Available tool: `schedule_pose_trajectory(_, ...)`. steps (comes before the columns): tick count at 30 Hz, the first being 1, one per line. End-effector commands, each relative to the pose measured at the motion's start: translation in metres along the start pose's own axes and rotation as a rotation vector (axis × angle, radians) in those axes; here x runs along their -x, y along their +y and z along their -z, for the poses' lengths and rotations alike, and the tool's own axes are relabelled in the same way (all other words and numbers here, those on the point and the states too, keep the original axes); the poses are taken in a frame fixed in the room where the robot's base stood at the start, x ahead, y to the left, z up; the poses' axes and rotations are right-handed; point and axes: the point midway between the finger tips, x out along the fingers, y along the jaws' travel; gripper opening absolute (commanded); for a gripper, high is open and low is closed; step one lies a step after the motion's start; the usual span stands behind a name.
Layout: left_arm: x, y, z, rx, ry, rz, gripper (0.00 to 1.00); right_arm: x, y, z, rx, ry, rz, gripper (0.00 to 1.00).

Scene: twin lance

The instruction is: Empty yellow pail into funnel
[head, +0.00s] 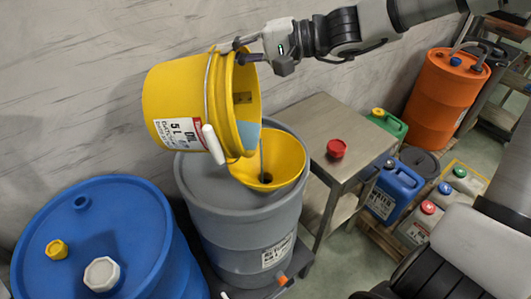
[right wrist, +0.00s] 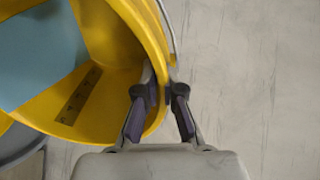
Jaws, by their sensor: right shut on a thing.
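The yellow pail (head: 178,92) is tipped on its side in the air, its mouth turned right and down. My right gripper (head: 240,50) is shut on its rim; in the right wrist view the fingers (right wrist: 163,92) pinch the pail wall (right wrist: 105,65). Blue-grey liquid (head: 248,133) lies at the pail's lower lip, and it also shows inside the pail in the wrist view (right wrist: 40,55). A thin dark stream (head: 262,158) runs down into the yellow funnel (head: 286,155). The funnel sits on the grey drum (head: 215,190). My left gripper is out of view.
A blue drum (head: 135,225) stands at the lower left. A metal table (head: 320,120) with a red cap (head: 337,148) stands right of the grey drum. Jerrycans, including a blue one (head: 395,190), and an orange drum (head: 440,95) stand farther right. A wall is behind.

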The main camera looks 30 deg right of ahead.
Motion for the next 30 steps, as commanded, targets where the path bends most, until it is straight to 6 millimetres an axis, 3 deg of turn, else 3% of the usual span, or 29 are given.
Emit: schedule_pose_trajectory(30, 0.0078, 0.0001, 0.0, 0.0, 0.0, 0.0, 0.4, 0.0076, -0.0007, 0.0005, -0.001, 0.0, 0.035, 0.0)
